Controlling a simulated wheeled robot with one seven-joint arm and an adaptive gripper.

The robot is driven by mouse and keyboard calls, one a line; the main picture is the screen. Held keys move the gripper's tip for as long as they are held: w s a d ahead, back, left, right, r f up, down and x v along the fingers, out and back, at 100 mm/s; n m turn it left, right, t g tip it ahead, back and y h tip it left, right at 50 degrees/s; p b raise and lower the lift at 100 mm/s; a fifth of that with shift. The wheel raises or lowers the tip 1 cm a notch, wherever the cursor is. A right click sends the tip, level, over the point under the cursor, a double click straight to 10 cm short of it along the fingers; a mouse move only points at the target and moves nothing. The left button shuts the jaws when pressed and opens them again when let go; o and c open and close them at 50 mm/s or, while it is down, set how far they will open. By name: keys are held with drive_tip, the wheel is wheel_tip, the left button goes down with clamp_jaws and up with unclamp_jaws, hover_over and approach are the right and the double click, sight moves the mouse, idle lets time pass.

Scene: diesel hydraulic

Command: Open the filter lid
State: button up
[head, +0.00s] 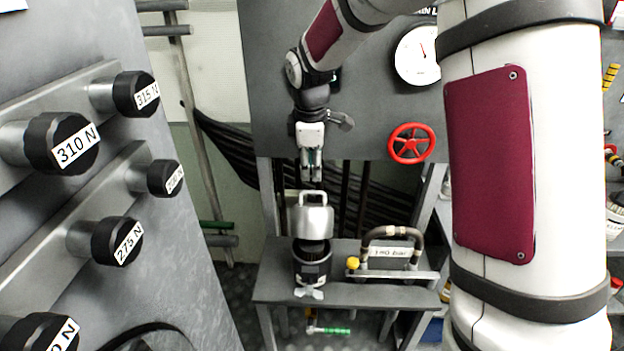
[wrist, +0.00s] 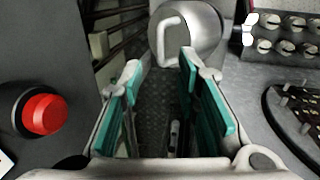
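The filter lid (head: 311,221) is a silver, rounded cover with a pale loop handle (head: 312,197) on top. Below it in the head view is the dark filter housing (head: 312,268), with a silver wing nut (head: 310,293) at its front. A black ribbed part shows between lid and housing. My gripper (head: 311,178) points down just above the handle in the head view.
A grey bench (head: 377,294) carries the housing and, at right, a bent pipe (head: 393,236) with a yellow knob (head: 352,263). A red handwheel (head: 410,143) is on the panel behind. Labelled black knobs (head: 62,143) stick out at left. A red button (wrist: 44,114) shows in the wrist view.

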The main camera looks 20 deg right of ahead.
drive_tip(key=shift+s+a+r, duration=0.1)
drive_tip(key=shift+s+r, duration=0.1)
drive_tip(key=shift+r, duration=0.85)
drive_tip(key=shift+s+a+r, duration=0.1)
drive_tip(key=shift+s+r, duration=0.1)
drive_tip(key=shift+r, duration=0.8)
